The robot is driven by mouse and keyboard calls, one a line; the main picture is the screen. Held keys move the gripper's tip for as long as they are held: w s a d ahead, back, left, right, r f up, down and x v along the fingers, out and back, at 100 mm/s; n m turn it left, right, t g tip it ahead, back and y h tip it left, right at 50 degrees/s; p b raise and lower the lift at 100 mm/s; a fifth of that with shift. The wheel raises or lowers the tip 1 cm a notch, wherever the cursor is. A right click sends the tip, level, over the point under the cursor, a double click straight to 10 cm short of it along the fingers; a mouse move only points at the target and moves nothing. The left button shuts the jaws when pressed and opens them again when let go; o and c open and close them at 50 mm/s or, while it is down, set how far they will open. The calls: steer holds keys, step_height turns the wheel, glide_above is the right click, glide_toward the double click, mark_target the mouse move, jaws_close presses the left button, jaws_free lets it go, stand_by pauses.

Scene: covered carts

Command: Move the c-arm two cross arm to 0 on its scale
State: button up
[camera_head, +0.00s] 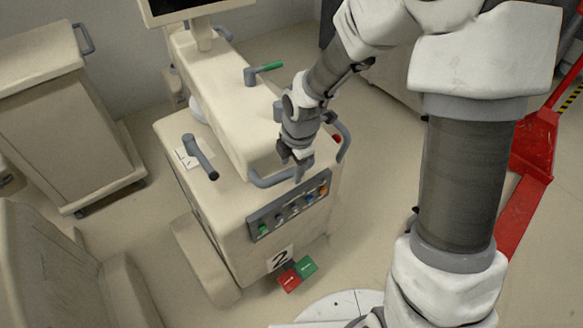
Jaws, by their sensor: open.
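The cart marked "2" (205,225) stands in the middle, cream and covered. A long cream arm (225,110) lies along its top, running back toward a screen; I take it for the cross arm. A grey bar handle (262,181) is at its near end. My gripper (296,166) is open at that handle's right end; I cannot tell whether it touches the handle or only overlaps it. A dark grey lever (200,158) stands at the left over a white label (183,159). A green-tipped lever (264,70) stands farther back. No scale numbers are readable.
A button panel (288,207) is on the cart's front, with red and green pedals (297,273) below. Another grey handle (343,138) is right of my gripper. Covered carts (70,130) stand left; a red frame (520,190) is at right. Floor between the carts is clear.

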steer(key=shift+f, duration=0.4)
jaws_close()
stand_by(1.4)
